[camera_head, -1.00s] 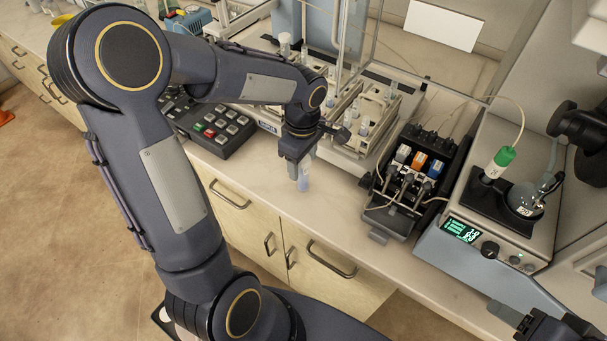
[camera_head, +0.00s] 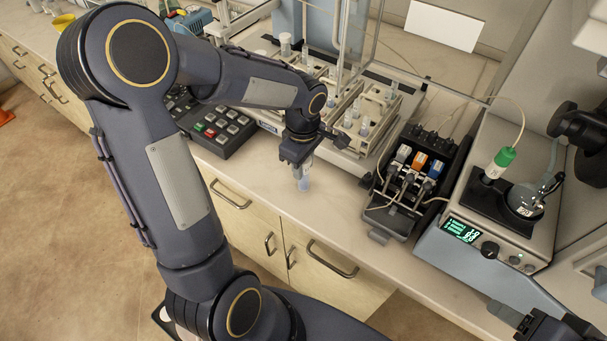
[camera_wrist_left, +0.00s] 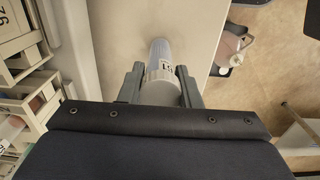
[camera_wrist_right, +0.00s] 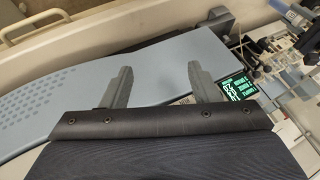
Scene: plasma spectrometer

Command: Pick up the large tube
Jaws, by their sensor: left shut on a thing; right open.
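The large tube (camera_head: 302,181) is a clear tube with bluish contents and a white cap. It hangs upright below my left gripper (camera_head: 297,158), near the front edge of the bench. In the left wrist view the tube (camera_wrist_left: 161,62) lies between the two fingers of my left gripper (camera_wrist_left: 161,78), which are shut on its capped end. Whether its lower end touches the bench is unclear. My right gripper (camera_wrist_right: 158,84) is open and empty in the right wrist view, over a light-blue surface beside the green display.
Racks with small tubes (camera_head: 365,115) stand behind the held tube. A keypad (camera_head: 215,128) lies to its left. A black pump unit (camera_head: 408,175) and an instrument with a green display (camera_head: 462,230) stand to its right. The bench front strip is clear.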

